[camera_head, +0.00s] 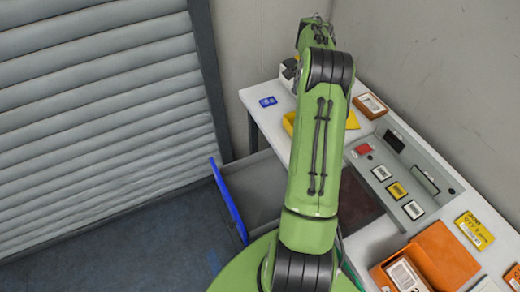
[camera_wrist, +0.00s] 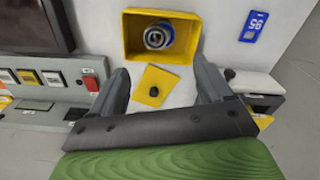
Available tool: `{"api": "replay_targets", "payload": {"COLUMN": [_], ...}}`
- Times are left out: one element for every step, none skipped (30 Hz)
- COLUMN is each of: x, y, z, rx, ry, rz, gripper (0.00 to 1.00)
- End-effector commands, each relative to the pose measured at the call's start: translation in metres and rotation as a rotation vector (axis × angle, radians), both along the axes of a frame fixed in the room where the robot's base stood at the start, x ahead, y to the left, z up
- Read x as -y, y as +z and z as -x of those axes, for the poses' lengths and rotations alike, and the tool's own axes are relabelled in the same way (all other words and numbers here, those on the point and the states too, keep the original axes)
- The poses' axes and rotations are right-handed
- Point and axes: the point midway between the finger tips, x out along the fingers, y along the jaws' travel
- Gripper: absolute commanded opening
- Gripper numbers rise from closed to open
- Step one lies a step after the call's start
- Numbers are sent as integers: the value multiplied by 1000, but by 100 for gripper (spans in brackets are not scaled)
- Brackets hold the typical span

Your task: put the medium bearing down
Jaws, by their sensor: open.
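In the wrist view, a round silver and blue part that looks like the bearing (camera_wrist: 158,36) lies inside a yellow bin (camera_wrist: 133,50). My gripper (camera_wrist: 163,82) is open and empty, its two dark fingers spread wide on the near side of the bin. The bearing is beyond the fingertips and apart from them. A yellow plate with a black knob (camera_wrist: 155,85) shows between the fingers. In the head view, my green arm hides the gripper and the bearing. Only small yellow edges of the bin (camera_head: 288,122) show beside the arm.
A blue tag (camera_head: 268,101) lies on the white table left of the bin. A grey panel with a red button (camera_head: 363,149) and several labels runs along the right. An orange bin (camera_head: 443,258) with a boxed item stands at the lower right.

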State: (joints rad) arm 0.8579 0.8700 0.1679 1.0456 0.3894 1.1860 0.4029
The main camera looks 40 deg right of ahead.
Motion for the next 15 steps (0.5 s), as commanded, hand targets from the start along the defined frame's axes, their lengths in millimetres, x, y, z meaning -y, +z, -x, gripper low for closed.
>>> {"api": "replay_targets", "payload": {"x": [-22, -37, -60, -77, -94, -117, -135, -152, -175, -191, -208, -229, -244, -259, -278], "y": [26, 41, 62, 77, 90, 107, 119, 129, 142, 151, 159, 167, 172, 177, 181], "z": [-11, -16, -20, -22, -22, -21, -18, -15, -8, -2, 5, 16, 26, 36, 50], "rx": [14, 18, 28, 33, 39, 50, 58, 67, 80, 90, 102, 117, 130, 143, 162], "ry": [80, 134, 214, 271, 329, 404, 461, 515, 588, 640, 693, 764, 816, 867, 935], "rz": [28, 44, 68, 85, 103, 126, 142, 157, 178, 192, 207, 225, 238, 251, 266], "gripper": [79, 79, 79, 79, 79, 79, 79, 79, 79, 79, 79, 79, 79, 79, 79]}}
